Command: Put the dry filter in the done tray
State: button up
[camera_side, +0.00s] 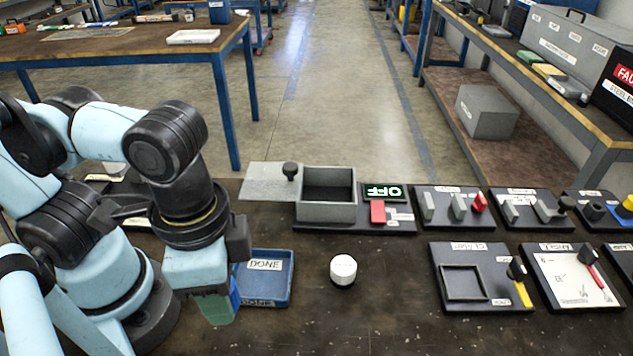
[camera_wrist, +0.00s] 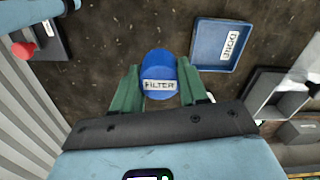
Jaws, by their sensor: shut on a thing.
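The filter (camera_wrist: 158,68) is a blue round piece with a white label reading FILTER, in the wrist view. My gripper (camera_wrist: 158,80) is shut on it, with a green finger on each side. In the side view my gripper (camera_side: 218,306) points down just left of the done tray, and a bit of blue shows at its fingers; the rest of the filter is hidden. The done tray (camera_side: 289,279) is a shallow blue tray with a DONE label, and looks empty. It also shows in the wrist view (camera_wrist: 205,66), apart from the filter, to its upper right.
A white-topped round piece (camera_side: 343,268) stands right of the tray. Behind is an open grey box (camera_side: 326,212) beside a red block (camera_side: 378,211) and an OFF sign. Several dark boards with tools fill the right side. The front middle of the table is clear.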

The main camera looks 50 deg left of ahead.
jog(key=shift+s+a+f, duration=0.1)
jog(key=shift+s+f, duration=0.05)
jog(key=shift+w+a+f, duration=0.15)
jog(key=shift+w+f, duration=0.05)
send_over(262, 279)
notch_tip(262, 279, down, 6)
jog(key=shift+f, duration=2.3)
jog(key=shift+f, duration=0.15)
jog(key=o, duration=1.1)
jog(key=shift+r, duration=0.2)
